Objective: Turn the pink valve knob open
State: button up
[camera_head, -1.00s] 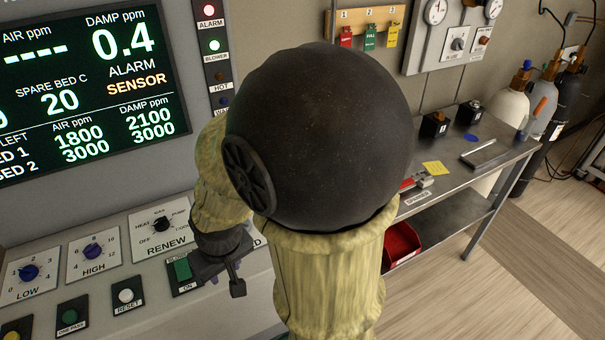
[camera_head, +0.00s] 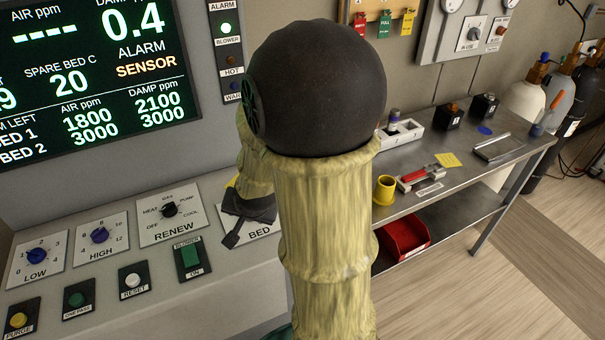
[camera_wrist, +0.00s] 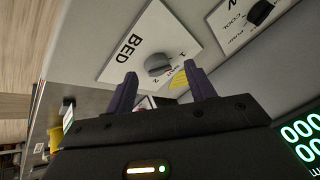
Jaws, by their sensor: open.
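No pink valve knob is visible in either view. My gripper (camera_head: 244,212) is at the sloped panel over the BED plate (camera_head: 262,231), and my arm hides most of that plate. In the wrist view my gripper (camera_wrist: 160,72) is open, its two dark fingers apart with nothing held. A grey round knob (camera_wrist: 158,64) on the BED plate shows beyond and between the fingertips; contact cannot be told. The plate carries the marks 1 and 2, and a yellow patch (camera_wrist: 179,79) is beside it.
Left on the panel are the RENEW knob (camera_head: 169,209), the green BLOWER switch (camera_head: 190,256) and several other controls. The display (camera_head: 85,75) reads ALARM SENSOR. Right, a metal bench (camera_head: 450,185) holds a yellow cup (camera_head: 385,190); a red bin (camera_head: 405,237) is below.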

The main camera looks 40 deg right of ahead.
jog(key=w+d+m, duration=0.1)
jog(key=w+d+m+t, duration=0.1)
jog(key=d+m, duration=0.1)
jog(key=w+d+f+m, duration=0.1)
jog(key=d+m, duration=0.1)
jog(key=shift+d+t+h+b, duration=0.2)
jog(key=shift+t+h+b, duration=0.2)
jog(key=d+m, duration=0.2)
jog(key=w+d+m+t+h+b, duration=0.1)
jog(key=d+m, duration=0.2)
jog(key=w+d+m+t, duration=0.1)
jog(key=d+m, duration=0.1)
jog(key=shift+w+d+r+h, duration=0.1)
jog(key=shift+d+r+h, duration=0.05)
jog(key=shift+d+h, duration=0.15)
jog(key=d+r+m+t+h+b, duration=0.1)
jog(key=d+r+m+t+h, duration=0.1)
jog(key=d+m, duration=0.7)
jog(key=shift+s+d+r+m+t+h+b, duration=0.2)
jog(key=shift+s+d+m+t+h+b, duration=0.15)
jog(key=shift+t, duration=0.45)
jog(key=shift+a, duration=0.1)
notch_tip(320, 180, down, 8)
jog(key=shift+f+b, duration=0.15)
jog(key=shift+b, duration=0.4)
jog(key=p+x, duration=0.1)
jog(key=x, duration=0.6)
jog(key=shift+w, duration=0.2)
